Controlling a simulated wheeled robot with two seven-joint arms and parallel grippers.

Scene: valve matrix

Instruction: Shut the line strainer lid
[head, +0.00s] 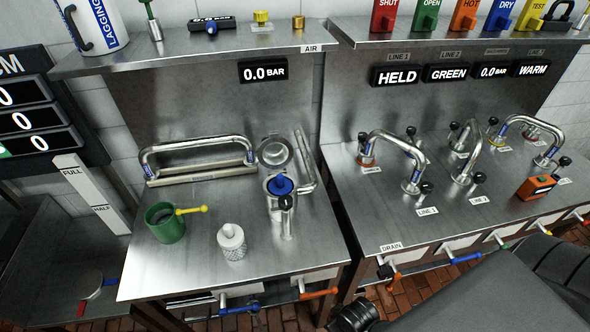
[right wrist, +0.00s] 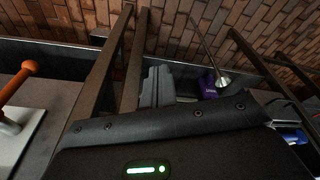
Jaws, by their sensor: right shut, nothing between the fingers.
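The line strainer appears to be the metal body (head: 283,212) on the left bench, with a blue disc (head: 280,185) at its top. A round metal ring-shaped lid (head: 275,152) stands raised behind it, apart from the top, so it looks open. My right gripper (right wrist: 158,84) shows in the right wrist view as grey fingers, shut and empty, away from the strainer. My right arm shows at the lower right of the head view. My left gripper is not in view.
A white mesh-sided cylinder (head: 231,242) and a green cup (head: 165,222) with a yellow handle stand left of the strainer. A bent metal pipe (head: 306,162) is close on its right. A shelf (head: 190,50) overhangs behind. The bench's front left is clear.

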